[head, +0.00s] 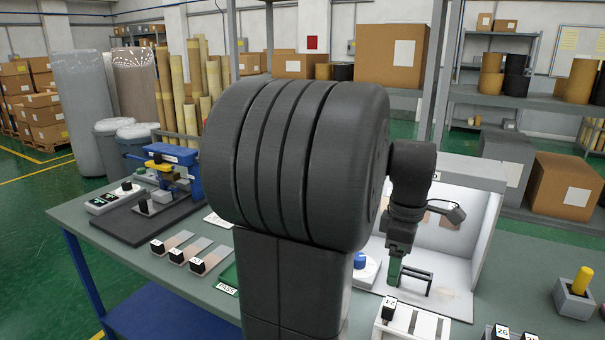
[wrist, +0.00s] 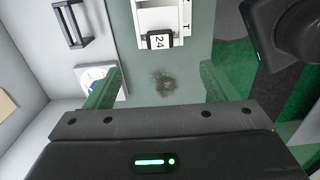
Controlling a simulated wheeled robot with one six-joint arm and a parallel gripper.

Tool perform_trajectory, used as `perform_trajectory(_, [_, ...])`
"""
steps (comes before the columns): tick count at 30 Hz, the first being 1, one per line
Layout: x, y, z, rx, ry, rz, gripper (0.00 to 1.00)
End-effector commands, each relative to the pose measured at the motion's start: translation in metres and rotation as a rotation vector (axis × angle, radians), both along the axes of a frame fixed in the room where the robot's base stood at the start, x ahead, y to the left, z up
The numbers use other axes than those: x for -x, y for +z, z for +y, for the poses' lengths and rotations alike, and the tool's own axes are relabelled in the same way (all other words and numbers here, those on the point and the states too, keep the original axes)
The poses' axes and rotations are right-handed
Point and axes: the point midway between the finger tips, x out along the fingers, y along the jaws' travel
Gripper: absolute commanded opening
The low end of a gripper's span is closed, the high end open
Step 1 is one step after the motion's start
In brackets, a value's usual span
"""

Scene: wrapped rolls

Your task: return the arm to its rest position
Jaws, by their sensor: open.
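My arm (head: 300,170) is dark grey and fills the middle of the head view, hiding much of the bench behind it. Its far end bends down at the right. My gripper (head: 393,272) hangs there in front of the white booth, with green fingers partly seen. In the wrist view my gripper (wrist: 160,84) has its two green fingers wide apart with nothing held between them. A dark speckled patch (wrist: 163,83) on the bench top shows between the fingers.
The white booth (head: 465,240) holds a small black stand (head: 415,277) and a lamp. A white rack with a block marked 24 (wrist: 158,41) is close by. A grey holder with a yellow peg (head: 575,295) stands right. The blue fixture (head: 165,160) stands left on the green-grey bench (head: 110,265).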

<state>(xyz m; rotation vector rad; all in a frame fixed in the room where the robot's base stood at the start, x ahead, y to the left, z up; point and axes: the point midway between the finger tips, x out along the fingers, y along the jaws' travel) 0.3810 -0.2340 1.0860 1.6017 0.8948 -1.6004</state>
Motion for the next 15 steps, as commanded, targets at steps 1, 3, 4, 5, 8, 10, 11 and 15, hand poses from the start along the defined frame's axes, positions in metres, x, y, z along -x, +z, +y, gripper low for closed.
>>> perform_trajectory(1, [0.000,-0.008,0.000,-0.002,0.000,0.003,0.79])
perform_trajectory(3, [0.001,-0.021,0.000,-0.002,0.000,0.003,0.79])
perform_trajectory(4, [0.001,-0.026,0.000,-0.002,0.000,0.003,0.79])
perform_trajectory(5, [0.000,-0.033,0.000,-0.002,0.000,0.003,0.79])
perform_trajectory(8, [0.001,-0.053,0.000,-0.003,0.000,0.004,0.79])
perform_trajectory(10, [0.000,-0.067,0.000,-0.002,0.000,0.003,0.79])
perform_trajectory(11, [0.001,-0.073,0.000,-0.003,0.000,0.005,0.79])
perform_trajectory(15, [0.000,-0.100,0.000,-0.002,0.000,0.003,0.79])
